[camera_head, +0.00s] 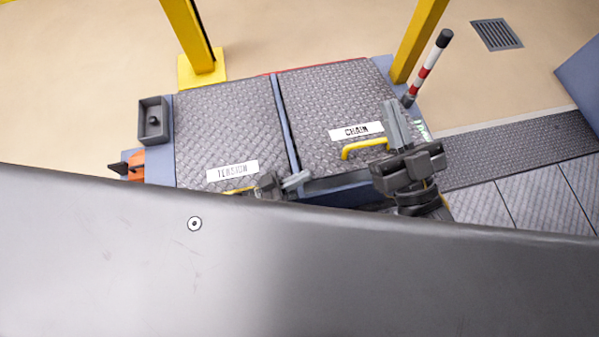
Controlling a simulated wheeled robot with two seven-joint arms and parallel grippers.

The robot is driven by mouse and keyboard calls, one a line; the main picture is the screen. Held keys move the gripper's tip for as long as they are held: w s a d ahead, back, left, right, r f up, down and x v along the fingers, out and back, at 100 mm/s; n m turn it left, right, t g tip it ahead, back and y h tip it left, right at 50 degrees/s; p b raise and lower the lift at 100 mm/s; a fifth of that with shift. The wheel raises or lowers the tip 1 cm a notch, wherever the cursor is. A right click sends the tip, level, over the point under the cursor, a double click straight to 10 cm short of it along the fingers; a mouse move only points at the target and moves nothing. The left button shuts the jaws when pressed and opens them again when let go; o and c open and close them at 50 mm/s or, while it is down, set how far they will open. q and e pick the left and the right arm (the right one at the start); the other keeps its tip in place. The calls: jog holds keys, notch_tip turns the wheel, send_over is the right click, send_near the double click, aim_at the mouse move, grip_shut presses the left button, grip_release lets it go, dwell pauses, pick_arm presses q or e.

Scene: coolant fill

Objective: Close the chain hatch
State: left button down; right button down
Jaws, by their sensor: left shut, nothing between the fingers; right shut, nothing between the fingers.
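The chain hatch (322,95) is a dark tread-plate panel with a white CHAIN label (356,131) and a yellow handle (362,145) near its front edge. It lies over its opening; a blue strip shows below its front edge, and I cannot tell whether it is fully flush. My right gripper (392,104) is shut and empty, over the hatch's right edge, just right of the handle; contact is unclear. My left gripper (303,178) is shut and empty, low at the seam between the two hatches. My own grey body hides the area in front.
The tension hatch (222,125) lies to the left, its yellow handle partly hidden. Yellow posts (192,35) (417,40) stand behind. A red-and-white striped lever (427,70) rises at the right, near my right gripper. A grey box (153,121) sits at the left edge.

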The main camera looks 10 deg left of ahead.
pick_arm(q)
jog(key=shift+f, duration=0.2)
pick_arm(e)
jog(key=shift+d+r, duration=0.15)
jog(key=shift+r, duration=0.1)
pick_arm(q)
jog(key=shift+r, duration=0.1)
